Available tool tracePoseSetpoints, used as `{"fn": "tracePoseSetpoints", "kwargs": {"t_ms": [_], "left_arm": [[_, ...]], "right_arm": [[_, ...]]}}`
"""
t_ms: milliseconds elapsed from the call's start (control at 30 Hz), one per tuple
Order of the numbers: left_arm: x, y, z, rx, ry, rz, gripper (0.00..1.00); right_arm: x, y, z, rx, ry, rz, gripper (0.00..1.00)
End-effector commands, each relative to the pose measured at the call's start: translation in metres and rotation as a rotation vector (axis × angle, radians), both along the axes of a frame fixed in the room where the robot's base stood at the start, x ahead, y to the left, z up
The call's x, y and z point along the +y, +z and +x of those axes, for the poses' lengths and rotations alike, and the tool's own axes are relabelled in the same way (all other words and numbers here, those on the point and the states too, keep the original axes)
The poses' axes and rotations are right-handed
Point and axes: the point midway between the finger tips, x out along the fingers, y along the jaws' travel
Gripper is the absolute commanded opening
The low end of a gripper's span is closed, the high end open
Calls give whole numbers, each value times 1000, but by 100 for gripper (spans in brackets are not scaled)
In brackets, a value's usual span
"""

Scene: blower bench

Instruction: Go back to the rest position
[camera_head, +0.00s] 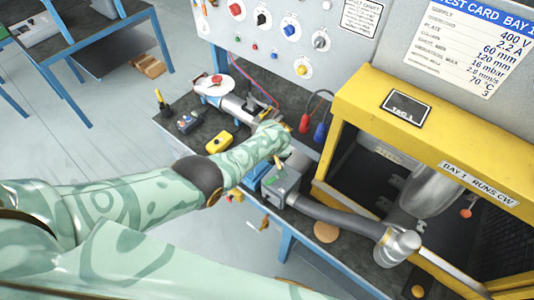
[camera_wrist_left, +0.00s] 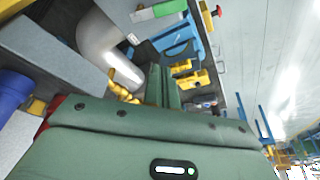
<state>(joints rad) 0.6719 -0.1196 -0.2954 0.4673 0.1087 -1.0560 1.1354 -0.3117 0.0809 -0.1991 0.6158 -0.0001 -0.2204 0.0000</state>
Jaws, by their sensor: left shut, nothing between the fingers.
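My left arm comes in from the left in the head view, and its hand (camera_head: 262,147) is over the bench beside the grey box (camera_head: 285,180). Its fingertips are hard to make out there. In the left wrist view the two green fingers of my left gripper (camera_wrist_left: 161,84) are together, with nothing seen between them. My right gripper is in neither view.
A yellow-framed enclosure (camera_head: 430,125) stands at the right of the bench, with a grey pipe (camera_head: 340,218) in front. A small yellow box (camera_head: 219,143), a red and a blue plug (camera_head: 320,132), and a panel of knobs (camera_head: 262,40) are close by. Open floor (camera_head: 90,140) lies left.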

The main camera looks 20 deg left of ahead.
Motion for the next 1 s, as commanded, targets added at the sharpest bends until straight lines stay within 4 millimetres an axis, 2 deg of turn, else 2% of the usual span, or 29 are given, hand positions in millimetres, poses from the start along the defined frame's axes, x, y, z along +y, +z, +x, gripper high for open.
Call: {"fn": "tracePoseSetpoints", "kwargs": {"t_ms": [200, 633, 767, 867, 1000], "left_arm": [[-1, 4, -2, 2, 1, 1, 0], [-1, 3, -1, 1, -1, 1, 0], [0, 0, -7, -3, -38, 9, 0], [5, -4, -22, -16, -126, 38, 0], [26, 3, -63, -41, -311, 131, 0]], "right_arm": [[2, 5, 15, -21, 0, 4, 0], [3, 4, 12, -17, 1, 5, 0], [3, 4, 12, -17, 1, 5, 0], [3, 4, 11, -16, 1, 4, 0], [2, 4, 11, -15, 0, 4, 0]]}}
